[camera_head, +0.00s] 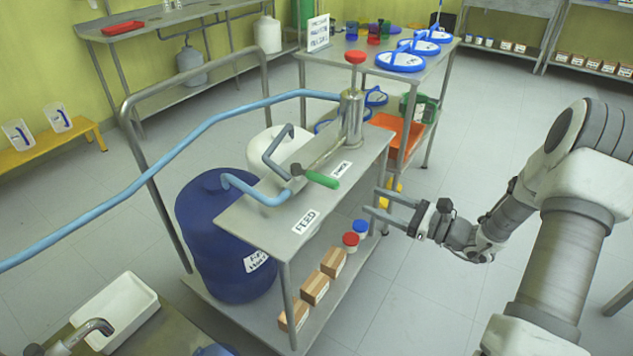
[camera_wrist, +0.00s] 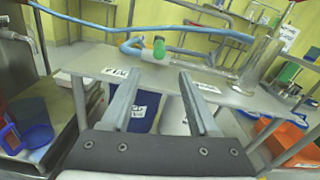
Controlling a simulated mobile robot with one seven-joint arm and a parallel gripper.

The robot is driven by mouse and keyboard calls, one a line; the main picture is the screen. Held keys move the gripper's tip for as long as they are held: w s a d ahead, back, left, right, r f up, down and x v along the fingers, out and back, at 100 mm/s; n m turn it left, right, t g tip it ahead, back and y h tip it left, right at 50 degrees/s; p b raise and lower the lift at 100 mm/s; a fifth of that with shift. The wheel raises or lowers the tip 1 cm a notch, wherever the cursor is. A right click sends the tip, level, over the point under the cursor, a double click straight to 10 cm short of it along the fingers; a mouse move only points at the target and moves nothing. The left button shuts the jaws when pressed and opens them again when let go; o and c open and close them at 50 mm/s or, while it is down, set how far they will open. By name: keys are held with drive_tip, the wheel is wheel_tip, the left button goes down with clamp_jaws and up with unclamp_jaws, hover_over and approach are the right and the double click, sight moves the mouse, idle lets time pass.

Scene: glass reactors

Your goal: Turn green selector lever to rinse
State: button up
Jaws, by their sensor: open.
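The selector lever's green handle (camera_head: 322,179) sticks out from the pipe fitting on top of the steel cart. It points toward the cart's near right edge, between the FEED label (camera_head: 306,221) and the RINSE label (camera_head: 341,169). My gripper (camera_head: 370,200) is open and empty, off the cart's right edge and apart from the lever. In the wrist view the green handle (camera_wrist: 159,47) shows end-on beyond and above the gap between my fingers (camera_wrist: 158,80). There the FEED label (camera_wrist: 115,72) is on the left and the RINSE label (camera_wrist: 207,87) on the right.
A steel cylinder with a red knob (camera_head: 355,57) stands at the cart top's back corner. A blue hose (camera_head: 150,170) and a grey bent pipe (camera_head: 275,150) run near the lever. A blue drum (camera_head: 225,240) stands on the left.

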sight(312, 176)
drive_tip(key=b+x, duration=0.3)
drive_tip(key=x, duration=1.4)
drive_tip(key=shift+a+b, duration=0.15)
drive_tip(key=shift+b, duration=0.15)
clamp_jaws()
idle(0.5)
